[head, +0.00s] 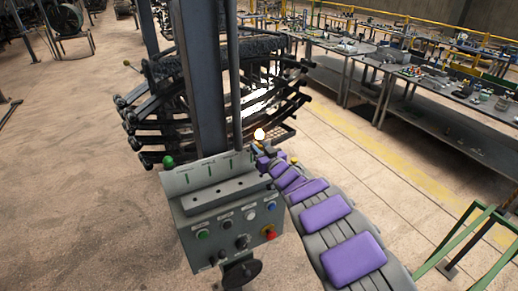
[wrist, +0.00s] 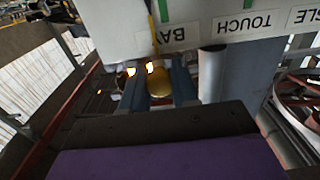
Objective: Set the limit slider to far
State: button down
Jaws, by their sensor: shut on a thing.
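The grey control box (head: 190,219) stands at the foot of a dark post in the head view. Its upright back plate (head: 192,177) has several green-marked slots. My gripper (wrist: 159,76) is at the plate's right end, and its two dark fingers are shut on a yellow round knob (wrist: 159,88). In the wrist view the white label plate (wrist: 205,20) is upside down, with "TOUCH" and a partly hidden label starting "BA" readable. The knob sits below the "BA" label.
A green ball knob (head: 168,161) stands at the plate's left end. A black spring rack (head: 150,110) is behind.

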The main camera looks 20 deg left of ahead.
jog(key=shift+w+d+p, duration=0.4)
jog(key=shift+w+d, duration=0.55)
jog(key=shift+w, duration=0.1)
jog(key=c, duration=1.2)
grip_release()
jog(key=shift+o, duration=1.4)
jog(key=shift+w+d, duration=0.1)
jog(key=shift+w, duration=0.1)
jog(key=shift+s, duration=0.1)
jog(key=shift+s, duration=0.1)
jog(key=b+v, duration=0.2)
jog(key=v, duration=1.5)
